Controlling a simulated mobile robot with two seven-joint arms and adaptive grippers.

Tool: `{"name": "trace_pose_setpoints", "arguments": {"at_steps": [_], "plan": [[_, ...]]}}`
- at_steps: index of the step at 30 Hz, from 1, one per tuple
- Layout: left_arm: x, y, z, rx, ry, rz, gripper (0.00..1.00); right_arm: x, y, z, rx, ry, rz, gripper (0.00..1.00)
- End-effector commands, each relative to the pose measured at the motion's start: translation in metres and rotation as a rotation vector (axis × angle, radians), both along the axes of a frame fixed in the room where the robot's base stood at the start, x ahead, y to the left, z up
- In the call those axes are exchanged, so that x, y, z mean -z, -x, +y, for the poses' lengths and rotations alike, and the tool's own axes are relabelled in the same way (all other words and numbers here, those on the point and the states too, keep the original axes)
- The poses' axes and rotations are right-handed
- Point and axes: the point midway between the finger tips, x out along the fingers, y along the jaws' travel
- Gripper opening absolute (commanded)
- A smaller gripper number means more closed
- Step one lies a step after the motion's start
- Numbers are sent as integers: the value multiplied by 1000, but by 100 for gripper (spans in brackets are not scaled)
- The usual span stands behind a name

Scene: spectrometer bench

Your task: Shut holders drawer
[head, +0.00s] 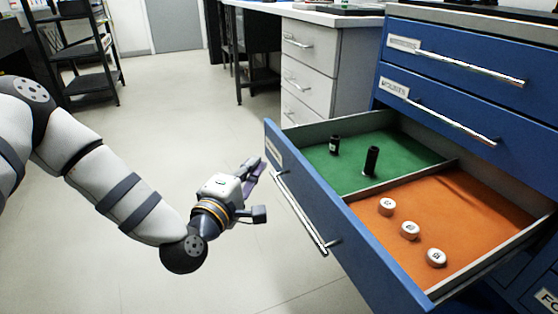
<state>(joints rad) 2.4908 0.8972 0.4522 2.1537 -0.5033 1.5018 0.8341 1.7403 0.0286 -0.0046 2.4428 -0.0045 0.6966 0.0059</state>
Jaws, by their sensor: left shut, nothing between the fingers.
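The open drawer (345,235) of the blue cabinet sticks out toward the lower middle of the head view. A divider splits it into a green-lined compartment with two black cylindrical holders (371,161) and an orange-lined one with three small white round pieces (410,230). Its front carries a long silver handle (300,212) and a pale label, whose text I cannot read. My left gripper (256,166) is shut and empty, just left of the drawer front near its far end. I cannot tell whether it touches the front. My right gripper is not in view.
Two shut blue drawers (450,75) with silver handles are above the open one. A grey-white drawer unit (318,60) stands behind. A black shelf rack (85,50) is at the far left. The floor (140,110) left of the drawer is clear.

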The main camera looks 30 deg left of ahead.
Motion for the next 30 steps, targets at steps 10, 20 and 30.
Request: {"name": "trace_pose_setpoints", "arguments": {"at_steps": [10, 20, 30], "plan": [[2, -52, -18, 2, -2, 3, 0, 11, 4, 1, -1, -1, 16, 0], [1, -57, -22, 1, -2, 3, 0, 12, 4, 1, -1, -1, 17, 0], [2, -67, -31, 3, -2, 3, 0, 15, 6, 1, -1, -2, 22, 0]]}}
